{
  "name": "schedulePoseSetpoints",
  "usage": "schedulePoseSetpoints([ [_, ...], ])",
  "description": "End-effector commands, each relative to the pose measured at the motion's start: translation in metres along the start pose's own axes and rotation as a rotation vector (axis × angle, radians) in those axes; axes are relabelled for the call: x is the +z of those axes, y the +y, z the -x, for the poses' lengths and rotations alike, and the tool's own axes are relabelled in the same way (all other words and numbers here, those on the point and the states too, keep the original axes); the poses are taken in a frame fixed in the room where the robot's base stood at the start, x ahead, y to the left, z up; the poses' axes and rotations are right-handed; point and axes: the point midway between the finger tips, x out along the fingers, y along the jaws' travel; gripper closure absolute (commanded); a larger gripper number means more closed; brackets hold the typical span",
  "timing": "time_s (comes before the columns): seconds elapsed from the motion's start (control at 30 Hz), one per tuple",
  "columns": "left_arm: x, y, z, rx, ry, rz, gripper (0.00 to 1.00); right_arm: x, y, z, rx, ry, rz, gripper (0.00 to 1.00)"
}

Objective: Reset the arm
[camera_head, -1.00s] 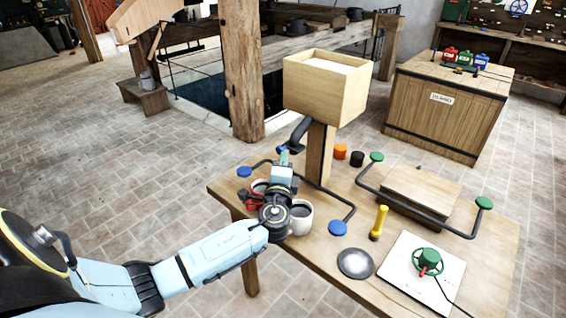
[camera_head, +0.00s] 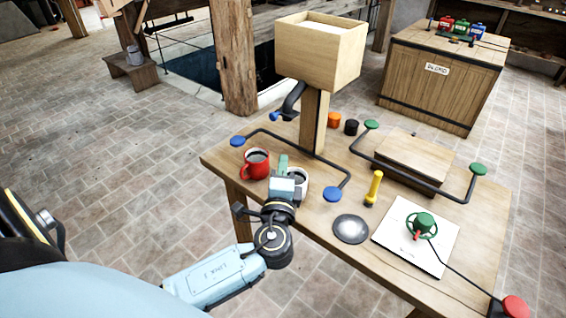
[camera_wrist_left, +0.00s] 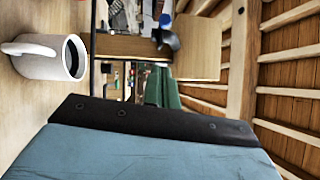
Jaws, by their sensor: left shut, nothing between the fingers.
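My left arm comes in from the lower left in the head view. Its gripper (camera_head: 283,163) is shut and empty, above the table's near left edge, in front of a white mug (camera_head: 301,178) that it partly hides. The white mug also shows in the left wrist view (camera_wrist_left: 42,60), at the upper left, apart from the fingers (camera_wrist_left: 168,90). A red mug (camera_head: 256,164) with dark contents stands to the left of the gripper. My right gripper is not in view.
The wooden table (camera_head: 300,222) holds a hopper box on a post (camera_head: 318,55), a blue-ended bar (camera_head: 290,140), a green-ended bar (camera_head: 420,187), a yellow-handled tool (camera_head: 373,187), a metal disc (camera_head: 351,229) and a green valve wheel (camera_head: 422,224). Open floor lies to the left.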

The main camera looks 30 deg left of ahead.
Motion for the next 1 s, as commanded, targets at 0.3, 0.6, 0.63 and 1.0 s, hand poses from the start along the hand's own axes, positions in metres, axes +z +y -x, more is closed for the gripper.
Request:
schedulePoseSetpoints([
  [0.3,0.000,0.000,0.000,0.000,0.000,0.000,1.00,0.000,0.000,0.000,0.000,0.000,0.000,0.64],
  [0.6,-0.007,0.083,0.007,0.198,0.049,0.004,1.00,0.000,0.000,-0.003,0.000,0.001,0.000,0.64],
  [0.63,-0.008,0.103,0.011,0.249,0.060,0.009,1.00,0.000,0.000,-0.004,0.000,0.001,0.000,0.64],
  [1.0,0.017,0.353,0.140,0.938,0.050,0.217,1.00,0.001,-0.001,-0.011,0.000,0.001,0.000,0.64],
])
